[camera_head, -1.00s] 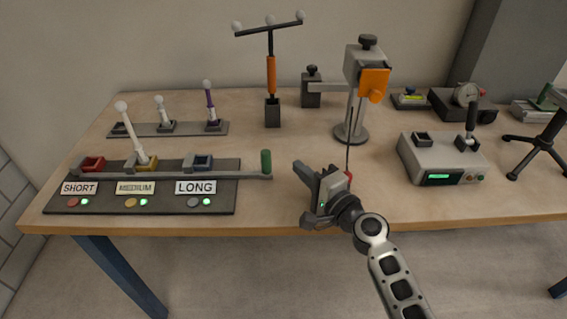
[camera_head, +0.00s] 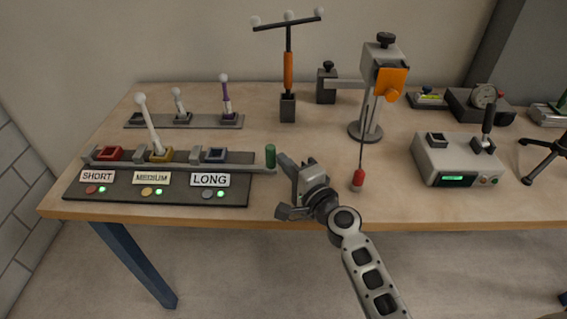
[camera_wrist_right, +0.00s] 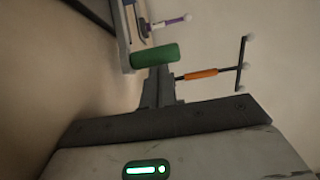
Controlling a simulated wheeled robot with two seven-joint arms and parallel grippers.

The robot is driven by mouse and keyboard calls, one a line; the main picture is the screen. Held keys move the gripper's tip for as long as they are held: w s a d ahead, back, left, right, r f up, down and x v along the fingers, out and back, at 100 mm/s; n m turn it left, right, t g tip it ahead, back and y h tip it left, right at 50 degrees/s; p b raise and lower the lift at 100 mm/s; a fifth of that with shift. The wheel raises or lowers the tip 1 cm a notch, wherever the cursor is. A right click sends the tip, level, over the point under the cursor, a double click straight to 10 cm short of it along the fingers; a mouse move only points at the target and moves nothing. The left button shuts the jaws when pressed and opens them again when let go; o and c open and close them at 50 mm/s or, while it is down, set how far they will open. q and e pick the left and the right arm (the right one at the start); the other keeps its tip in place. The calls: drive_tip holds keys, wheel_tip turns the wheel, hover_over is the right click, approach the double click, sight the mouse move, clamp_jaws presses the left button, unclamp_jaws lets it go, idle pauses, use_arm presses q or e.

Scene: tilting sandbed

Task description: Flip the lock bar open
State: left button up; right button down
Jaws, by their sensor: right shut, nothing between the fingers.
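The lock bar (camera_head: 236,168) is a long grey bar lying across the row of sockets on the dark panel at the left of the table. Its upright green handle (camera_head: 270,156) stands at its right end and also shows in the right wrist view (camera_wrist_right: 155,54). My right gripper (camera_head: 283,160) is shut and empty. Its fingertips are just right of the green handle in the head view. In the right wrist view the fingers (camera_wrist_right: 158,86) point towards the handle and cover part of the bar end; contact cannot be told. My left gripper is not in view.
A white-tipped rod (camera_head: 149,124) stands in the medium socket behind the bar. A red-weighted pendulum (camera_head: 358,180) hangs from a stand (camera_head: 368,128) right of my gripper. A grey device box (camera_head: 455,165) sits further right.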

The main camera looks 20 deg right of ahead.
drive_tip(key=shift+a+r, duration=0.1)
drive_tip(key=shift+a, duration=0.2)
drive_tip(key=shift+s+d, duration=0.1)
drive_tip(key=shift+d, duration=0.2)
drive_tip(key=s+d, duration=0.2)
drive_tip(key=s+d+b, duration=0.1)
drive_tip(key=shift+s+d+f, duration=0.25)
drive_tip(key=shift+d, duration=0.1)
drive_tip(key=b+v, duration=0.2)
drive_tip(key=v, duration=0.5)
drive_tip(key=shift+s, duration=0.25)
drive_tip(key=shift+s+d+r, duration=0.2)
drive_tip(key=shift+s, duration=0.2)
